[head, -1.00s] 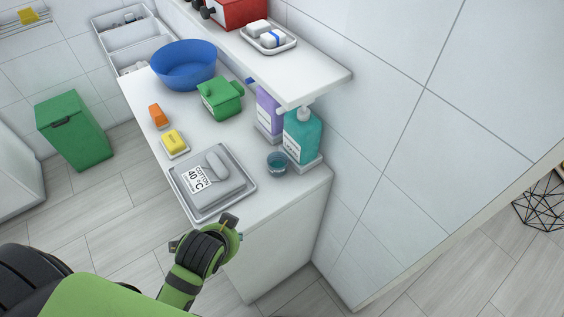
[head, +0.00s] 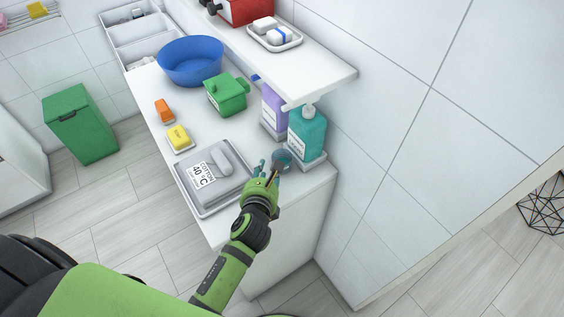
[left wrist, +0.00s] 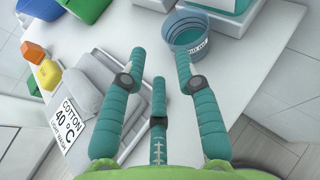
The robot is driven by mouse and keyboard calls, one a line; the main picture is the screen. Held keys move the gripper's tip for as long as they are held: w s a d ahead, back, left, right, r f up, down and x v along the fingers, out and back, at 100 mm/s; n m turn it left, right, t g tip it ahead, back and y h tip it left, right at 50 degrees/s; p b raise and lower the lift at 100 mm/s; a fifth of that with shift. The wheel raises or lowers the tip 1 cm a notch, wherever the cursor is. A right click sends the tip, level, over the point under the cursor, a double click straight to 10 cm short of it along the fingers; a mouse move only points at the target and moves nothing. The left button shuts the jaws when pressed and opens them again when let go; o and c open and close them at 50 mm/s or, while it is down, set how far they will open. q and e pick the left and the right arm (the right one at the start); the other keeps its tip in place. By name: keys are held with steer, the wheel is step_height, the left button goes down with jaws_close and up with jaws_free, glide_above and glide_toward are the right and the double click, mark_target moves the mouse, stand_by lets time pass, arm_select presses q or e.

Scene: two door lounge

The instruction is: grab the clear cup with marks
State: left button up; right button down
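The clear cup (head: 283,158) stands on the white counter, in front of the teal bottle. In the left wrist view the clear cup (left wrist: 189,30) shows a dark printed mark on its side and bluish contents or tint. My left gripper (head: 268,172) is at the near side of the cup, and partly overlaps it in the head view. In the left wrist view my left gripper (left wrist: 160,65) has its teal fingers spread, with nothing between them and the cup just beyond the fingertips. My right gripper is not in view.
A grey tray (head: 205,214) with a folded grey cloth lies left of the gripper. The teal bottle (head: 307,130) and a purple bottle (head: 273,108) stand close behind the cup. A shelf (head: 325,80) overhangs the counter. Yellow (head: 179,137) and orange (head: 163,110) blocks sit further left.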

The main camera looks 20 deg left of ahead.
mark_target(273, 158)
arm_select(q)
steer(key=shift+d+x, duration=0.2)
steer(key=shift+x, duration=1.5)
steer(key=shift+d+x, duration=0.2)
steer(key=shift+x, duration=1.5)
jaws_close()
